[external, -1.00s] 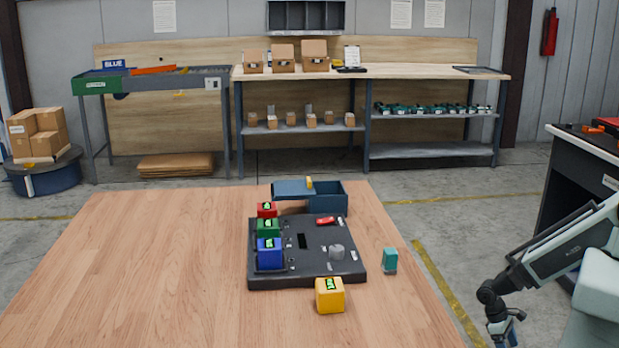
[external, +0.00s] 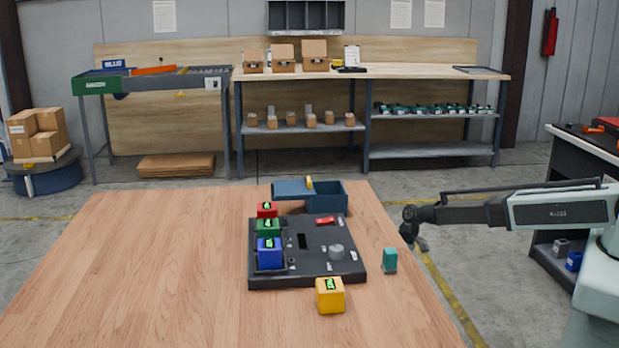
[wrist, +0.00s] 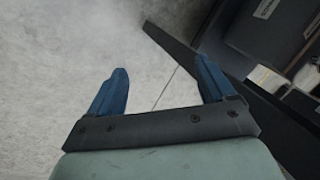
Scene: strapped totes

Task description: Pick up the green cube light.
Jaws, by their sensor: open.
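The green cube light (external: 268,228) sits on the left side of a dark control panel (external: 340,262), between a red cube (external: 266,210) behind it and a blue cube (external: 269,253) in front. The blue cube partly hides it. My gripper (external: 415,240) is right of the table's right edge, well away from the cubes. In the wrist view my gripper (wrist: 160,88) is open and empty, its two blue fingers wide apart over the grey floor.
A yellow cube (external: 330,296) stands in front of the panel, and a teal block (external: 390,260) stands right of it. A blue box with a sliding lid (external: 330,196) is behind the panel. The left of the wooden table (external: 150,270) is clear.

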